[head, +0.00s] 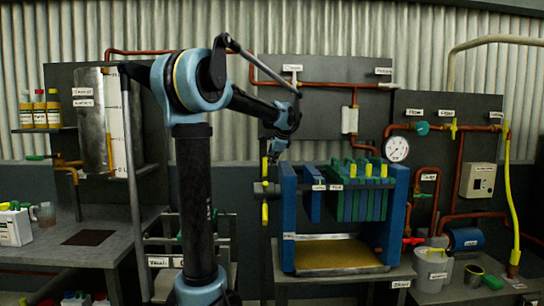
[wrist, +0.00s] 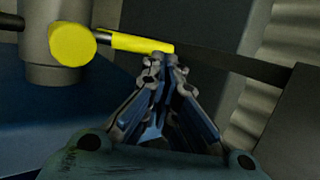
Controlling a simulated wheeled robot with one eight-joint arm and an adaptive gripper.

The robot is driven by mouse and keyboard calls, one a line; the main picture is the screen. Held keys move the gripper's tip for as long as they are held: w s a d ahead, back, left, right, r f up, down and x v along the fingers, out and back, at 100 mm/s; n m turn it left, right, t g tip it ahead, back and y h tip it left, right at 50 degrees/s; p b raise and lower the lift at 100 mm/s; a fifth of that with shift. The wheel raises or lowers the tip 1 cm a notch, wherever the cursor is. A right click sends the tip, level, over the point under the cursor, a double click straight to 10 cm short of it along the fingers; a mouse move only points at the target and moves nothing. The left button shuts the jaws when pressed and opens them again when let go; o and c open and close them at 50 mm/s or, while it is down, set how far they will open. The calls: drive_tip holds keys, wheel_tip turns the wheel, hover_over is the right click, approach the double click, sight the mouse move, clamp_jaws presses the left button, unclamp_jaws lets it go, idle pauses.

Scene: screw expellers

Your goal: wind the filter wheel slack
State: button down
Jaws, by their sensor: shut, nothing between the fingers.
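The filter wheel (head: 264,212) is a yellow-ended bar on a grey hub, standing nearly upright at the left end of the blue filter press (head: 289,215). In the wrist view its hub (wrist: 52,72) is at upper left, with a round yellow end (wrist: 73,45) and a yellow grip (wrist: 136,43) reaching right. My gripper (head: 272,160) is at the top of the bar. In the wrist view my gripper (wrist: 166,62) is shut and empty, its tips right by the grip's outer end. I cannot tell whether they touch it.
A tray (head: 336,250) lies under the press plates. Copper pipes and a gauge (head: 397,149) are on the panel at right. A grey bench (head: 60,250) with a white box (head: 15,226) is at left. A grey bucket (head: 431,270) stands at lower right.

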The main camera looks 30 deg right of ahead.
drive_tip(key=shift+x, duration=1.15)
drive_tip(key=shift+f, duration=0.1)
drive_tip(key=shift+w+d+f+g+y, duration=0.3)
drive_tip(key=shift+w+f+g, duration=0.1)
drive_tip(key=shift+f+g, duration=0.15)
drive_tip(key=shift+s, duration=0.1)
drive_tip(key=v, duration=1.4)
drive_tip(key=shift+a, duration=0.2)
